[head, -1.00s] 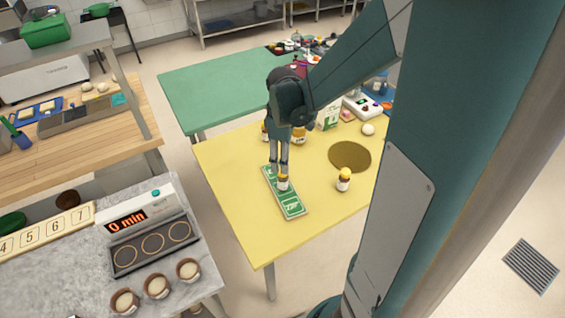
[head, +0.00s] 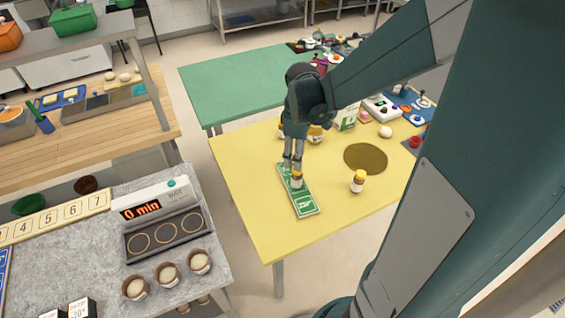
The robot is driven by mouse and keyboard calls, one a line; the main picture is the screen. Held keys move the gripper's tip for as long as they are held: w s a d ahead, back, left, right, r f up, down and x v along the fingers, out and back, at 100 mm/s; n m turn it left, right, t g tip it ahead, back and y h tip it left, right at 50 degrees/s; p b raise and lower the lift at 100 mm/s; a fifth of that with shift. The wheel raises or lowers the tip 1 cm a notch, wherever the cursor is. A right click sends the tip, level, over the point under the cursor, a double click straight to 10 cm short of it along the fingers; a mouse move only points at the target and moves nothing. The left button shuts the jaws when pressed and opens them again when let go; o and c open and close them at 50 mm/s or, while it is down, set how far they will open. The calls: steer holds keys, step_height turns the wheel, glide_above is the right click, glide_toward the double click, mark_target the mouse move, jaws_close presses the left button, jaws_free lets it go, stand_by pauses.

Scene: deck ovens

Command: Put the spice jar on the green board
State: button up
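A small spice jar (head: 297,182) with a yellow-brown cap appears upright on the narrow green board (head: 305,205), which has white markings and lies on the yellow table. My gripper (head: 293,167) points down right at the jar, its fingertips around cap height. Two fingers show with a narrow gap; whether they touch the jar is too small to tell. A similar yellow-capped jar (head: 358,182) stands on the table to the right of the board. Another capped jar (head: 316,134) stands behind my gripper.
The yellow table (head: 258,223) has free room at its front. A brown round mat (head: 365,158), a white ball-like item (head: 385,132) and a green-white carton (head: 347,117) lie toward the right and back. A green table (head: 235,85) adjoins behind.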

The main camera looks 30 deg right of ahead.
steer(key=s+a+r+m+t, duration=0.6)
steer(key=s+a+r+m, duration=0.2)
steer(key=s+a+r, duration=0.5)
steer(key=shift+s+r+m+t, duration=0.2)
steer(key=shift+r+m+t, duration=0.15)
steer(key=shift+r, duration=0.85)
steer(key=shift+a+f, duration=0.1)
steer(key=shift+f, duration=0.05)
